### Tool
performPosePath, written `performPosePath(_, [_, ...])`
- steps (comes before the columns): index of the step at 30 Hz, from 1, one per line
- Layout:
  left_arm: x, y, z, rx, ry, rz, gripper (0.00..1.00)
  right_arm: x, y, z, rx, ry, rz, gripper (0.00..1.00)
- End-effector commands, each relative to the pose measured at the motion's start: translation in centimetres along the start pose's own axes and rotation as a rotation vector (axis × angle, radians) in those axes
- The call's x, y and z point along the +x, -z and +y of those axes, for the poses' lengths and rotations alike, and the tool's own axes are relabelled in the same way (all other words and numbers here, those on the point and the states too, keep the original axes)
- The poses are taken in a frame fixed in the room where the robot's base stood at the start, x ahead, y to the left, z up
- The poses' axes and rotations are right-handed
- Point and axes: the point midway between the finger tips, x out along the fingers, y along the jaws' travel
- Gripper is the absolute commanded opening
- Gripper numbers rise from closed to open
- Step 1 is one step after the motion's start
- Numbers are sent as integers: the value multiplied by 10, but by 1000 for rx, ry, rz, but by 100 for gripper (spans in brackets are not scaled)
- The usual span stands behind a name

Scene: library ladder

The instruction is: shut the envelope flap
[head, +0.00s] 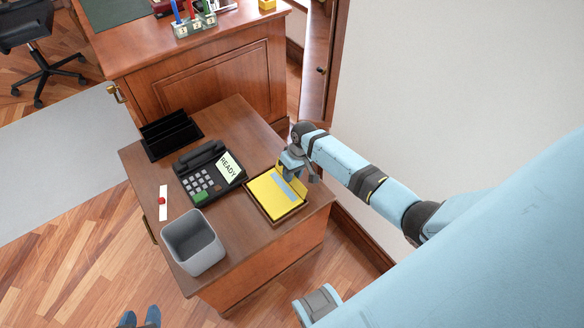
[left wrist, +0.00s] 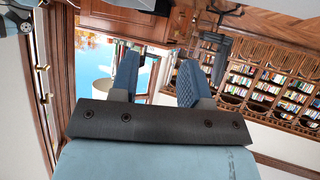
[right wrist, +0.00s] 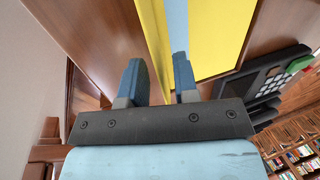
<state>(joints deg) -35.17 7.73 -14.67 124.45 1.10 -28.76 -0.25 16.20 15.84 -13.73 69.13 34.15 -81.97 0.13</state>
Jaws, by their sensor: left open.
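The yellow envelope (head: 266,198) lies in a shallow brown tray (head: 283,217) on the side desk. A light-blue strip (head: 283,189) runs along it, and a yellow flap (head: 299,186) appears raised at its right side, partly hidden by my gripper. My right gripper (head: 289,170) is just above the envelope's far right edge, fingers apart. In the right wrist view the envelope (right wrist: 222,40) lies beyond the fingers; I cannot tell whether they touch the flap. My left gripper (head: 139,318) is open and empty at the bottom edge of the head view, away from the desk.
On the wooden side desk (head: 240,240) stand a black phone (head: 208,175) with a READY screen, a grey bin (head: 193,243), a black organizer (head: 170,134) and a white strip with a red piece (head: 162,201). A larger desk (head: 210,80) stands behind. A wall is at right.

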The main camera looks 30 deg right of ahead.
Motion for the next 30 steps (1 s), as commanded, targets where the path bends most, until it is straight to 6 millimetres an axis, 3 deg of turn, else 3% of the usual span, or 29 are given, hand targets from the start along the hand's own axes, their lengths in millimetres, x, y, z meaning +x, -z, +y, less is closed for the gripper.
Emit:
performPosePath(6, [0,-2,0,0,0,-3,43,0,0,0,0,0,0,28])
performPosePath(10, [0,-2,0,1,0,-3,43,0,0,0,0,0,0,0])
performPosePath(22, [-4,4,0,5,3,-7,43,-3,0,-3,-1,-31,-2,0])
performPosePath(30, [-14,12,-3,-2,11,-45,43,-6,0,-12,-2,-183,-3,0])
